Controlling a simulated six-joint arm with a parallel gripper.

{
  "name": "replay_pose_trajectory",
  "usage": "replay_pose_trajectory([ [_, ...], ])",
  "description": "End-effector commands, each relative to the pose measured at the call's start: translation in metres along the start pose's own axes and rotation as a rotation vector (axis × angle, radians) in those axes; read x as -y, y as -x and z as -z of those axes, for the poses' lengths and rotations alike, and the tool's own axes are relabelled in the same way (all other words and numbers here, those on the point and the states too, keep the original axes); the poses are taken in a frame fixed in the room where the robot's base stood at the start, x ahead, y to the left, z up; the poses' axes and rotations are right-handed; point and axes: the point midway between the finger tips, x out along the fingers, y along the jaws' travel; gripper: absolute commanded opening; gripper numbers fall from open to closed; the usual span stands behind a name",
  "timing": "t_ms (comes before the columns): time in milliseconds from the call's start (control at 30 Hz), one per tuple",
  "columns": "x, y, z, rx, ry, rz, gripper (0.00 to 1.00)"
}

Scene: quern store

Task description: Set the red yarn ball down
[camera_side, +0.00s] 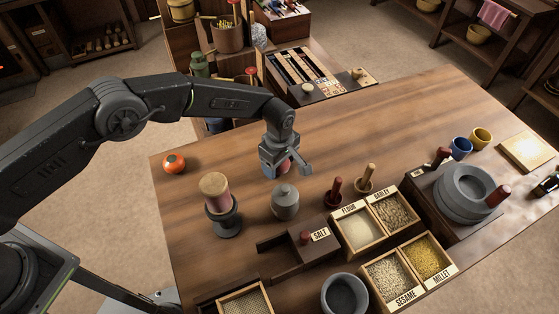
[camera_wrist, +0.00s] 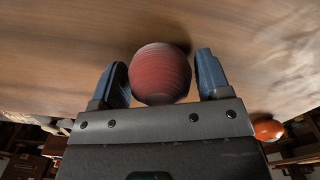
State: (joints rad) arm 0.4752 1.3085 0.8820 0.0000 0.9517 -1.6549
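The red yarn ball (camera_wrist: 161,75) sits between the two blue fingers of my gripper (camera_wrist: 163,78) in the wrist view. It is dull red with fine winding lines, and a thin gap shows beside it, clearest on the right. A soft shadow lies close against it on the wood. In the side view the red yarn ball (camera_side: 285,166) is partly hidden by my gripper (camera_side: 286,170), which points down low over the wooden table (camera_side: 225,130). My gripper's fingers stand apart around the ball. Whether the ball fully rests on the table is hard to tell.
A grey lidded jar (camera_side: 285,202) stands just in front of my gripper. A spool on a dark stand (camera_side: 217,195) is to its left, and an orange-red round thing (camera_side: 174,162) lies farther left. Grain boxes (camera_side: 358,232) and a quern (camera_side: 465,190) fill the right. Bare wood lies behind.

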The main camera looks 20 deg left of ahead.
Motion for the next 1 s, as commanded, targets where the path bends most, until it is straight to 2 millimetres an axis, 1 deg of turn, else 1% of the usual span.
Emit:
replay_pose_trajectory([
  [33, 0.000, 0.000, 0.000, 0.000, 0.000, 0.000, 0.75],
  [133, 0.000, 0.000, 0.000, 0.000, 0.000, 0.000, 0.85],
  [367, 0.000, 0.001, 0.000, 0.000, 0.000, 0.000, 0.86],
  [467, 0.000, 0.005, 0.000, 0.000, 0.000, -0.001, 0.86],
  [567, -0.001, 0.018, 0.000, 0.000, 0.000, -0.003, 0.86],
  [800, -0.001, 0.068, 0.000, 0.000, 0.000, -0.004, 0.86],
  [1000, -0.001, 0.104, 0.000, 0.000, 0.000, -0.001, 0.86],
])
